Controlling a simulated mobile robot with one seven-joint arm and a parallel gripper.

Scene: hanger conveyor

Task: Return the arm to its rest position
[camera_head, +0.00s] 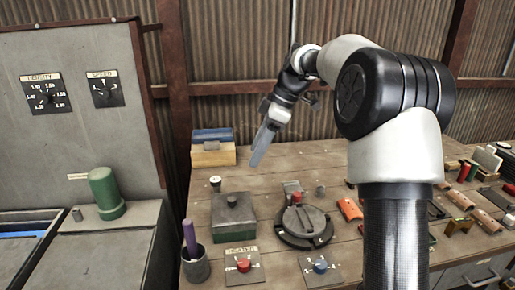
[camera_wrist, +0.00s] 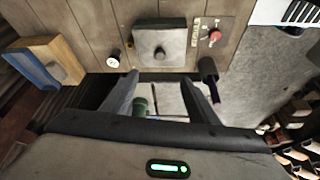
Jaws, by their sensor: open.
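My arm rises from the lower right of the head view and bends over to the left above the workbench (camera_head: 270,178). My gripper (camera_head: 258,158) hangs in the air over the back left of the bench, pointing down and left. In the wrist view my gripper (camera_wrist: 160,82) shows two fingers spread apart with nothing held between them. A grey box with a knob (camera_head: 233,215) stands on the bench below and in front of it; it also shows in the wrist view (camera_wrist: 160,45).
A blue and wooden block (camera_head: 213,150) stands close to my gripper at the back. A round dark device (camera_head: 305,226), a cup with a purple stick (camera_head: 195,262) and a red knob panel (camera_head: 243,267) are in front. A grey cabinet (camera_head: 80,135) stands left; small parts crowd the right.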

